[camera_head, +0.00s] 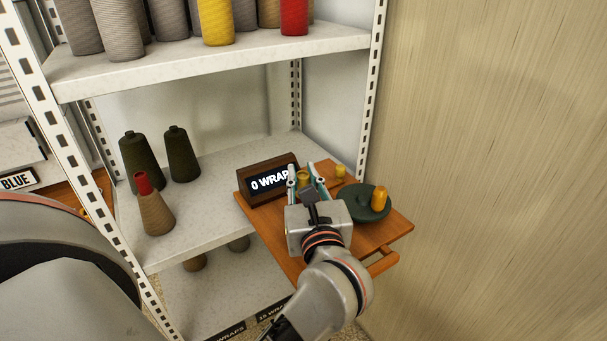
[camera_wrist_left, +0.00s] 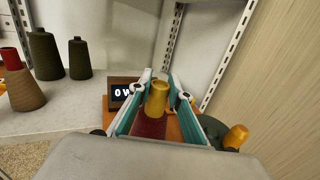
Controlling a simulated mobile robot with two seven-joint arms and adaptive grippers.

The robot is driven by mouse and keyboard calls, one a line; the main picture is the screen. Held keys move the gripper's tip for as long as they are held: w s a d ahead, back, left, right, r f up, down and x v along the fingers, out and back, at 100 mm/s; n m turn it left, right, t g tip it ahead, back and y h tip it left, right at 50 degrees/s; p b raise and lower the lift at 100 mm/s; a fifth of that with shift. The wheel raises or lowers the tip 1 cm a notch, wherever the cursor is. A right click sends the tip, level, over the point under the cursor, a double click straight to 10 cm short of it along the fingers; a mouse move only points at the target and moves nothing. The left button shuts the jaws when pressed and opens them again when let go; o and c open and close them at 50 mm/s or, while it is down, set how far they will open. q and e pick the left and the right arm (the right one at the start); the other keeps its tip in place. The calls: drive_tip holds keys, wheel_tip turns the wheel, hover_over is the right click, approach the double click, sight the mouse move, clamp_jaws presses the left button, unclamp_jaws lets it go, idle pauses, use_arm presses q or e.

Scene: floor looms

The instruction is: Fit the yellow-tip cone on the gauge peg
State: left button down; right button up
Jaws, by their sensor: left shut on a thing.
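My left gripper (camera_head: 308,184) is over the wooden board (camera_head: 398,226), its fingers shut on the yellow-tip cone (camera_head: 303,180). In the left wrist view the cone's yellow tip (camera_wrist_left: 157,98) stands between the teal fingers, with a dark red body below it. The cone's lower end is hidden, so I cannot tell if it touches the board. Right of the gripper a dark green round base (camera_head: 352,204) carries a short yellow upright piece (camera_head: 379,198), which may be the gauge peg. My right gripper is not in view.
A display reading "0 WRAP" (camera_head: 268,181) stands at the board's back left. A small yellow piece (camera_head: 340,171) is behind the green base. A red-tip cone (camera_head: 156,212) and two dark green cones (camera_head: 181,155) stand on the shelf (camera_head: 215,212). A wall (camera_head: 490,150) rises at the right.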

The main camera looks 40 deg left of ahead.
use_arm(q)
drive_tip(key=shift+f+b, duration=0.5)
drive_tip(key=shift+f, duration=0.35)
drive_tip(key=c, duration=1.8)
unclamp_jaws()
